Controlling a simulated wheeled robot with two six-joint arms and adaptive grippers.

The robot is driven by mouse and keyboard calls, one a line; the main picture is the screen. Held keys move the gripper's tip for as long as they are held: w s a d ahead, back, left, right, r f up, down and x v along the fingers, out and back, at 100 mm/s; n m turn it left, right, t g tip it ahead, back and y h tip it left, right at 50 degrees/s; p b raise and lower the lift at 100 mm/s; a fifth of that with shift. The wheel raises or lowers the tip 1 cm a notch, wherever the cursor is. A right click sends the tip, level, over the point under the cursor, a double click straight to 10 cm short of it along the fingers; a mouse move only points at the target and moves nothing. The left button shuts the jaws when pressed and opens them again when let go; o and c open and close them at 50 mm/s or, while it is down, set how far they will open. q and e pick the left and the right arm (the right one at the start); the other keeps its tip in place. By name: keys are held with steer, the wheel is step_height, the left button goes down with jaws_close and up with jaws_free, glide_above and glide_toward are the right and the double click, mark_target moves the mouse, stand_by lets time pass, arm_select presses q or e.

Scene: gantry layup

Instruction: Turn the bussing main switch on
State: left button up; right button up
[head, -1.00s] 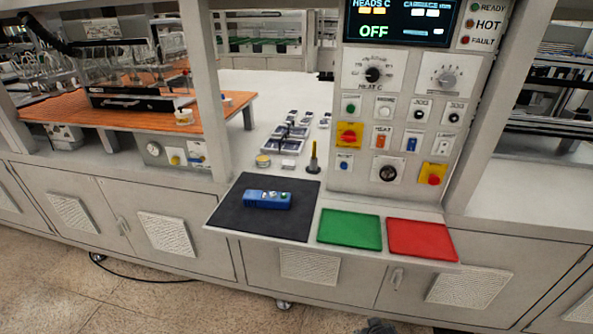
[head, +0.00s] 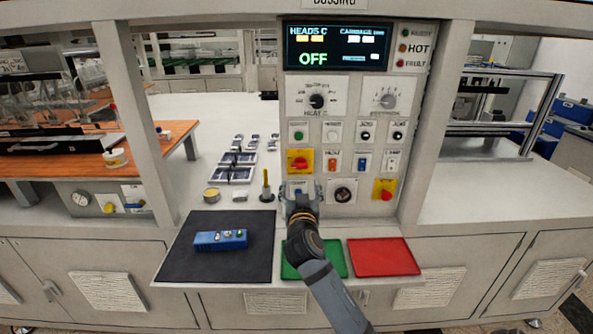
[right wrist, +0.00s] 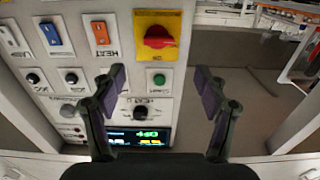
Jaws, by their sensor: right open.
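The bussing main switch (head: 300,161) is a red rotary knob on a yellow plate, on the front of the control panel. Its handle looks roughly level. The display (head: 337,46) above reads OFF. My right gripper (head: 300,190) is in front of the panel, just below the switch, with its fingers pointing at the panel. In the right wrist view, where the panel appears upside down, the gripper (right wrist: 158,78) is open and empty. The switch (right wrist: 157,37) shows beyond the fingertips, apart from them. My left gripper is out of view.
A red and yellow stop button (head: 384,190) and a black knob (head: 343,195) sit on the lower panel. A blue device (head: 220,239) lies on a black mat (head: 190,263). Green (head: 330,262) and red (head: 384,258) pads lie on the shelf. A yellow-black post (head: 266,184) stands left.

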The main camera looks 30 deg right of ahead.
mark_target(300, 167)
steer(key=p+x, duration=0.3)
steer(key=x, duration=0.7)
steer(key=shift+d, duration=0.1)
steer(key=shift+c, duration=0.4)
